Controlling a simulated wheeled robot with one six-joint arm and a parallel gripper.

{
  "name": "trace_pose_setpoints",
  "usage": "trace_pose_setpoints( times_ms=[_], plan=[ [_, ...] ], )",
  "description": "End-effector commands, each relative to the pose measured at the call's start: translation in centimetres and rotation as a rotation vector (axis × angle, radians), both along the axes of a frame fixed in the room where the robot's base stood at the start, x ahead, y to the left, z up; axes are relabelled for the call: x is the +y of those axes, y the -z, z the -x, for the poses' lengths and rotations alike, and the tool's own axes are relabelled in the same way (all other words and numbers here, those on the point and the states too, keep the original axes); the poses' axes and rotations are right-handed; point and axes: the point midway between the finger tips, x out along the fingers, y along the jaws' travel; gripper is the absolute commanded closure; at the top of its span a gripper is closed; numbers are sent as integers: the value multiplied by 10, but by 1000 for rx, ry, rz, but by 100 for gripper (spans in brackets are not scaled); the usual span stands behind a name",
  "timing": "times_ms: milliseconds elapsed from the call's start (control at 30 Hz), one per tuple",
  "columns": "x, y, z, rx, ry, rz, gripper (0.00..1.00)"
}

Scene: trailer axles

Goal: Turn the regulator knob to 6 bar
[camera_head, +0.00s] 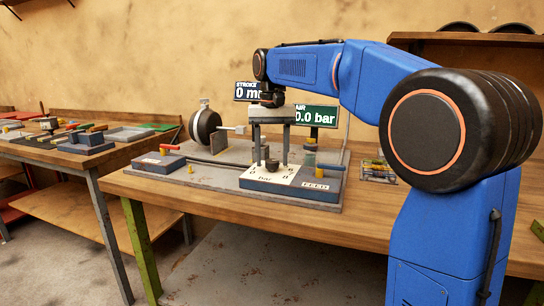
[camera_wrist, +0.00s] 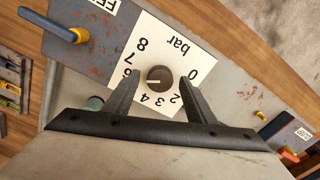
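The dark round regulator knob (camera_wrist: 159,77) sits on a white dial plate (camera_wrist: 175,40) marked 0 to 8 bar. It also shows in the head view (camera_head: 272,165). A pale mark on the knob points left in the wrist view, where the nearest finger hides part of the scale. My gripper (camera_wrist: 161,83) is open and empty, with one finger on each side of the knob in the picture. In the head view my gripper (camera_head: 271,160) points down over the dial; contact with the knob cannot be told. The green AIR display (camera_head: 317,116) is partly covered and reads 0.0 bar.
Another blue block (camera_head: 158,164) with a red handle is at left. A dark STROKE display (camera_head: 247,91) stands behind. The front wooden table strip (camera_head: 225,199) is mostly clear.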

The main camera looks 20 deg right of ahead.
Motion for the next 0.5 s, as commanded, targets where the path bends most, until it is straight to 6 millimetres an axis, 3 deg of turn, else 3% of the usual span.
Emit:
trace_pose_setpoints(
  times_ms=[267,500],
  plan=[
    [0,-5,0,0,0,0,49],
    [0,-43,-1,-3,0,0,49]
  ],
)
